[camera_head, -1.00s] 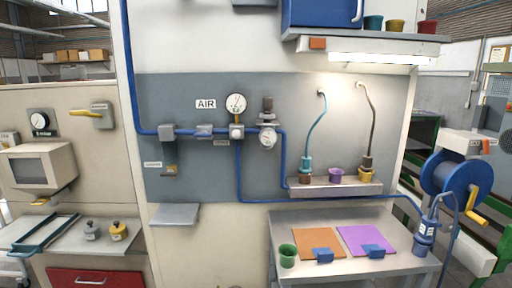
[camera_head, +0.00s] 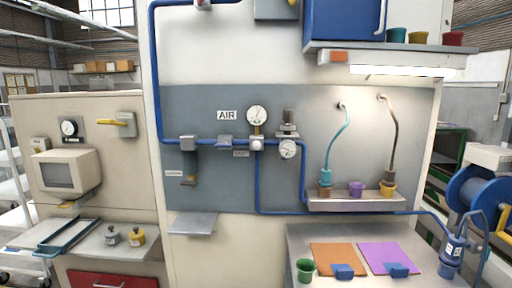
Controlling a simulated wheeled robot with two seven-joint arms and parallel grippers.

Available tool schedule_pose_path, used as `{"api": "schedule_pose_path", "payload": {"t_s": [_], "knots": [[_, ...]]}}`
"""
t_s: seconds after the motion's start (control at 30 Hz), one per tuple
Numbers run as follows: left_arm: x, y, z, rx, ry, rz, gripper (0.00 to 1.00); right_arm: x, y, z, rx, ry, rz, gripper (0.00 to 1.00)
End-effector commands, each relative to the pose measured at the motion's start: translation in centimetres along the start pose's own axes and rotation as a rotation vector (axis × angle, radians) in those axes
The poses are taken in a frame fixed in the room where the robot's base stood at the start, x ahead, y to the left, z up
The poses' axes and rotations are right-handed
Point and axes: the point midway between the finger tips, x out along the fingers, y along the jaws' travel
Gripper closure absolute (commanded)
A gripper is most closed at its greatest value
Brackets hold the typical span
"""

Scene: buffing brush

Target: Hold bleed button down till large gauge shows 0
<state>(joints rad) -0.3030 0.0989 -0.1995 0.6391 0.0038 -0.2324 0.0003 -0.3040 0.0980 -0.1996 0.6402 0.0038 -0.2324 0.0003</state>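The large round gauge (camera_head: 257,115) with a white dial stands above the blue air pipe on the grey panel, beside the AIR sign (camera_head: 226,115). Its needle reading is too small to tell. A small white round part (camera_head: 257,144) sits on the pipe fitting right below it; I cannot tell whether this is the bleed button. A small label (camera_head: 240,154) beside it is unreadable. A smaller gauge (camera_head: 288,149) hangs to the right under a regulator (camera_head: 288,121). Neither of my grippers is in view.
A small grey shelf (camera_head: 193,224) juts out below the panel at left. A workbench (camera_head: 400,238) with orange and purple mats and a green cup stands at lower right. A blue hose reel (camera_head: 478,192) is at far right. A shelf with cups overhangs the upper right.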

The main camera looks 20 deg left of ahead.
Motion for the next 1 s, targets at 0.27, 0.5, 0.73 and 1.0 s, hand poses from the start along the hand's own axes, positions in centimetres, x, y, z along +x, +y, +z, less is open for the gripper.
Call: {"api": "schedule_pose_path", "payload": {"t_s": [0.27,0.5,0.73,1.0], "knots": [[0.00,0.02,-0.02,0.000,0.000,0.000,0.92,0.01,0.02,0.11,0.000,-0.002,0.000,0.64],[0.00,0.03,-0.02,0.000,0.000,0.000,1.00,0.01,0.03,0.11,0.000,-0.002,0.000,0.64],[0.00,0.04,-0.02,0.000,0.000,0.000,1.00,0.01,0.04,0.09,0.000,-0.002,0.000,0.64],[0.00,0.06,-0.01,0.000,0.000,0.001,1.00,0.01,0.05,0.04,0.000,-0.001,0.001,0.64]]}}
